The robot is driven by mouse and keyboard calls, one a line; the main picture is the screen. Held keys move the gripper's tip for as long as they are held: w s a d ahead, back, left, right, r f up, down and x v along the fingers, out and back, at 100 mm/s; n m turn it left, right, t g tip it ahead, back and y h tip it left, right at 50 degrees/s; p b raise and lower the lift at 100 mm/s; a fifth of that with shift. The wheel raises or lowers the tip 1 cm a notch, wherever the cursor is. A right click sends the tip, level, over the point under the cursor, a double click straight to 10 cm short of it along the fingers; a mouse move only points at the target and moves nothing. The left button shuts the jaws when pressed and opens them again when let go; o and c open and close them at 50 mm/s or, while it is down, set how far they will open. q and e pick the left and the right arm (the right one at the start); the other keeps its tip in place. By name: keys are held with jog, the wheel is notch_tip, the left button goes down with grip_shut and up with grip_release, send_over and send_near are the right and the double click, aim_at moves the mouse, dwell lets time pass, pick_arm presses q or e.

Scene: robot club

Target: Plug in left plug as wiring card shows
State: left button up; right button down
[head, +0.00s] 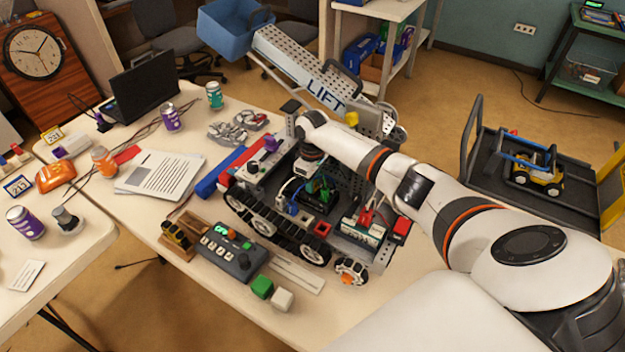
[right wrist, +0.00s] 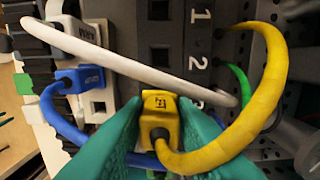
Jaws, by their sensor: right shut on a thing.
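My right gripper (head: 318,186) reaches down into the open middle of the tracked robot (head: 290,205). In the right wrist view its teal fingers (right wrist: 158,132) are shut on a yellow plug (right wrist: 160,115) with a yellow cable (right wrist: 265,90) looping right. Beyond the plug is a dark panel (right wrist: 185,35) numbered 1, 2 and 3. Dark sockets beside 1 and 2 look empty; the one by 3 is mostly hidden behind the plug and a white cable (right wrist: 120,55). I cannot tell whether the plug touches the panel. My left gripper is out of view.
A blue plug (right wrist: 78,80) sits at a white module on the left, and a green cable (right wrist: 240,80) runs on the right. A control box (head: 228,250) and green block (head: 262,286) stand before the robot. The LIFT arm (head: 310,75) rises behind it.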

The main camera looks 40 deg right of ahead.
jog(key=shift+f, duration=0.4)
dwell(0.4)
jog(key=shift+f, duration=0.35)
dwell(0.6)
jog(key=shift+s+f, duration=0.1)
jog(key=shift+s, duration=0.05)
dwell(0.8)
jog(key=c, duration=1.1)
grip_release()
jog(key=shift+r+p, duration=3.1)
jog(key=shift+p, duration=0.3)
jog(key=shift+f, duration=0.1)
